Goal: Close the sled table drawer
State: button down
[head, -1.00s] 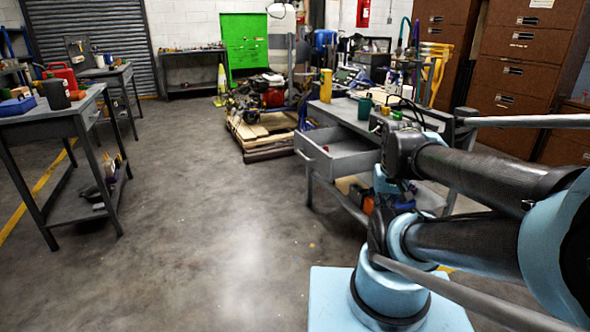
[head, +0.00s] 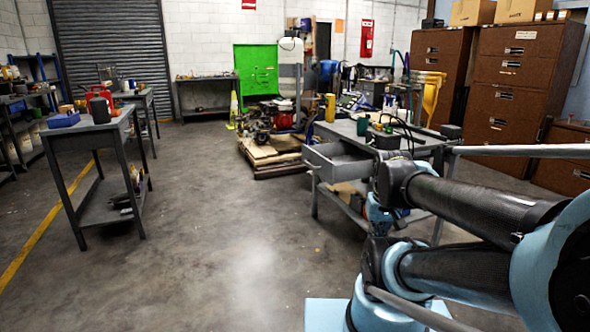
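The grey metal table (head: 352,131) stands right of the middle in the head view. Its drawer (head: 318,164) is pulled out toward the left, with its front panel and open inside in view. The drawer looks mostly empty. My arm crosses the right side of the view and hides the near right part of the table and the space under it. My gripper is not in view, so its state and its distance from the drawer cannot be seen.
A wooden pallet (head: 270,157) with a machine on it sits just behind the drawer. Another workbench (head: 90,130) stands at left. Brown drawer cabinets (head: 512,92) line the right wall. The concrete floor (head: 225,225) left of the drawer is clear.

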aim_at(343, 158)
jog(key=u, duration=0.3)
jog(key=i, duration=1)
